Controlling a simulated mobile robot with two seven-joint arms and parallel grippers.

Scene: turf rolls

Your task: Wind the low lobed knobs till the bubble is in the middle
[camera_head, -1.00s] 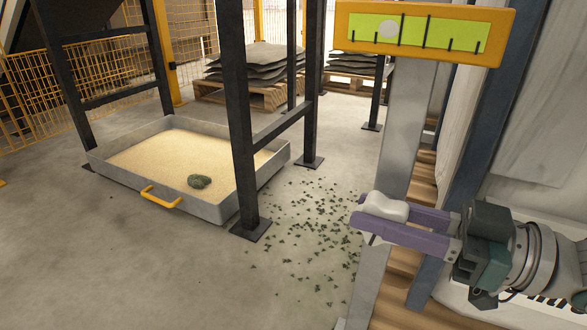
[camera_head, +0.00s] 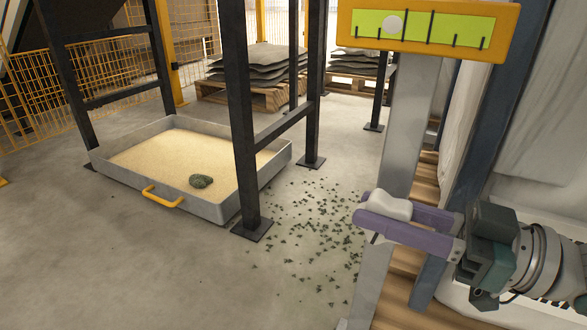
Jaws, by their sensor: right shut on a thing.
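The level gauge (camera_head: 508,34) is an orange frame around a green-yellow vial (camera_head: 470,29) with dark marks, at the top right. Its pale round bubble (camera_head: 393,24) sits left of the middle, just left of the left one of two tall marks. A whitish lobed knob (camera_head: 389,206) is at the lower right. My right gripper (camera_head: 383,215) is shut on this knob, its purple fingers on either side of it. The fingers hide part of the knob. My left gripper is not in view, and no other knob can be made out.
A grey tray (camera_head: 219,213) of sand with a yellow handle stands on the floor at left, by a black post frame (camera_head: 237,120). Green scraps (camera_head: 305,225) litter the floor. Pallets (camera_head: 250,97) of stacked dark slabs stand behind. A grey post (camera_head: 408,130) rises beside my gripper.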

